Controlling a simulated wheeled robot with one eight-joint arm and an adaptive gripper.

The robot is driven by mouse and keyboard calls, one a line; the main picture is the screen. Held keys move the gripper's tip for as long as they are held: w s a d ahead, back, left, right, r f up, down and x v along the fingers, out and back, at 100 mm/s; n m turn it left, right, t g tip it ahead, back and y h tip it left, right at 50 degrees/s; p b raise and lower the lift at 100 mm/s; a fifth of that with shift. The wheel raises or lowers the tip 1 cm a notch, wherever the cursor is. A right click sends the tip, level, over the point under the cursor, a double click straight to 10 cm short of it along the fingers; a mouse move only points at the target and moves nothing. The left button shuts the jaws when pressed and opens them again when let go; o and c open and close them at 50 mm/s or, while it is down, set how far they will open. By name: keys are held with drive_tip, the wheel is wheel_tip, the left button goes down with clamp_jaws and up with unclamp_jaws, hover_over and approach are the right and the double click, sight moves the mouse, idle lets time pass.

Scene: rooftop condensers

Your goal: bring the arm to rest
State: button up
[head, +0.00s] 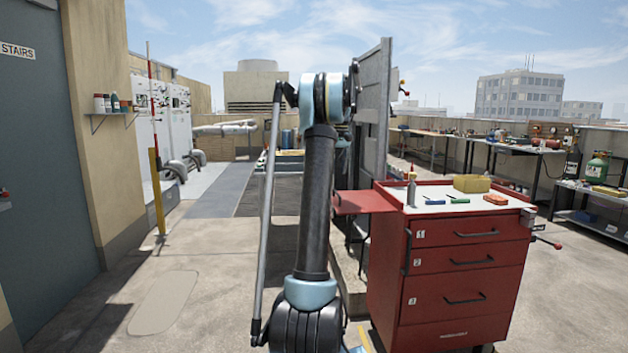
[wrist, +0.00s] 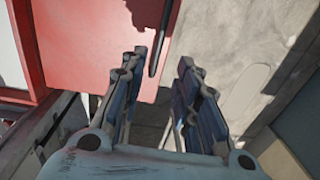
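My arm stands raised in the middle of the head view, with its upper link upright and its elbow at the top. My gripper is hidden behind the arm in that view. In the wrist view my gripper (wrist: 163,62) has its two fingers apart, with nothing between them. It points down over the edge of a red surface, seemingly the cart's side shelf, and the concrete floor. A dark rod shows just beyond the fingertips; I cannot tell what it is.
A red tool cart (head: 463,275) with a side shelf (head: 364,202) stands right of my arm. A tall grey panel (head: 374,100) rises behind it. Workbenches (head: 480,141) line the right wall. A yellow post (head: 157,190) stands left. Floor at the left is mostly clear.

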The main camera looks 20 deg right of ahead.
drive_tip(key=s+a+f+n, duration=0.1)
drive_tip(key=s+a+f, duration=0.1)
drive_tip(key=s+a, duration=2.1)
drive_tip(key=s+a+f+n+t, duration=0.1)
drive_tip(key=s+a+f, duration=0.5)
drive_tip(key=s+f, duration=0.5)
drive_tip(key=s+a+f+t, duration=0.1)
drive_tip(key=s+a+f, duration=0.6)
drive_tip(key=s+f, duration=0.4)
drive_tip(key=shift+s+f+n+h, duration=0.2)
drive_tip(key=shift+s+n+h, duration=0.15)
drive_tip(key=shift+s, duration=0.7)
